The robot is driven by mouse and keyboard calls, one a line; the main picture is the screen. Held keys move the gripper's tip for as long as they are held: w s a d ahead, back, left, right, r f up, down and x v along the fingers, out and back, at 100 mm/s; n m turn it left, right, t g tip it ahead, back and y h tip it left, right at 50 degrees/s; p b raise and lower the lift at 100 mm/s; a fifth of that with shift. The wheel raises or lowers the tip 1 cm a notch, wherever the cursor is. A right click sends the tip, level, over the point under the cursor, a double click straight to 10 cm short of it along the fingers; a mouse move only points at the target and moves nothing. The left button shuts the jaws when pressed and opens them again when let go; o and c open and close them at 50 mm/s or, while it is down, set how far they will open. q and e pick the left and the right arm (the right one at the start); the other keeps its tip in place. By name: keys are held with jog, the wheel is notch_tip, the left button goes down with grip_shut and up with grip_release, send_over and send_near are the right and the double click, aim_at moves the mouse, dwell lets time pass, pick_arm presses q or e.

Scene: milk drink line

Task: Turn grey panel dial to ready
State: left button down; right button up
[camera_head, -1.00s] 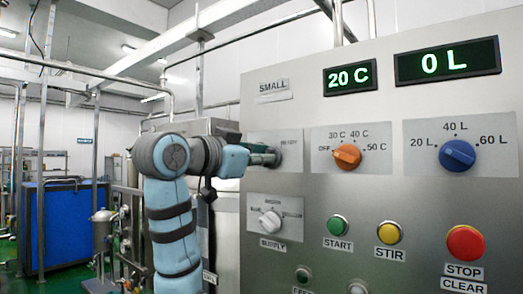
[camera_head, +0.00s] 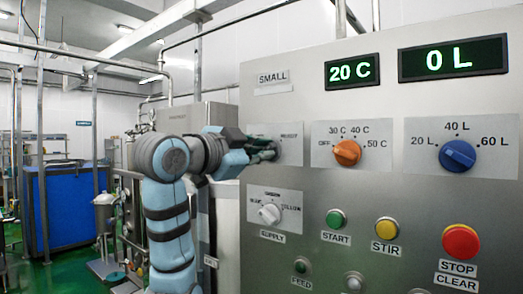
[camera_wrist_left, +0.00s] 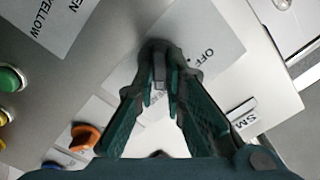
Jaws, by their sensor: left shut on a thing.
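The grey dial (camera_wrist_left: 160,74) sits between my left fingertips in the left wrist view. Its label plate (camera_head: 289,146) is at the upper left of the steel panel in the head view, with "READY" at its right; my gripper hides most of the dial there. In the left wrist view an "OFF" mark shows beside the dial. My left gripper (camera_head: 264,151) comes in from the left and is shut on the dial; it also shows in the left wrist view (camera_wrist_left: 160,80). The dial's exact pointing is hidden. My right gripper is not in view.
An orange temperature dial (camera_head: 347,152) and a blue volume dial (camera_head: 457,155) are to the right. A white supply dial (camera_head: 270,214) is below. Green (camera_head: 336,219), yellow (camera_head: 387,228) and red (camera_head: 460,241) buttons sit lower. Displays above read 20 C and 0 L.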

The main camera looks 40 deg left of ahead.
pick_arm(q)
jog(key=c, duration=1.7)
grip_release()
jog(key=shift+o, duration=0.2)
jog(key=s, duration=1.2)
jog(key=shift+d, duration=0.15)
